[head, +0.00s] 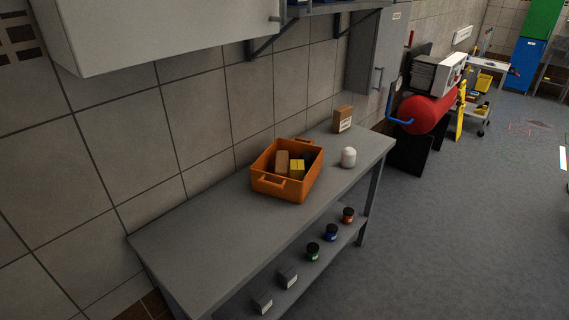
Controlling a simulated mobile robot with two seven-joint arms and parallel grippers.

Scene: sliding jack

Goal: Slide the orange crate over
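The orange crate (287,187) sits upright on the grey table (205,240), toward its far end, close to the tiled wall. It has handles on its near and far sides. Inside it are a brown block (282,160) and a yellow block (297,168), with something dark beside them that I cannot make out. Neither of my grippers shows in the head view.
A white jar (348,157) stands right of the crate, and a small brown box (343,119) stands behind at the far end. The near tabletop is bare. The lower shelf (290,292) holds several small jars and boxes. A white cabinet (160,30) overhangs the wall side.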

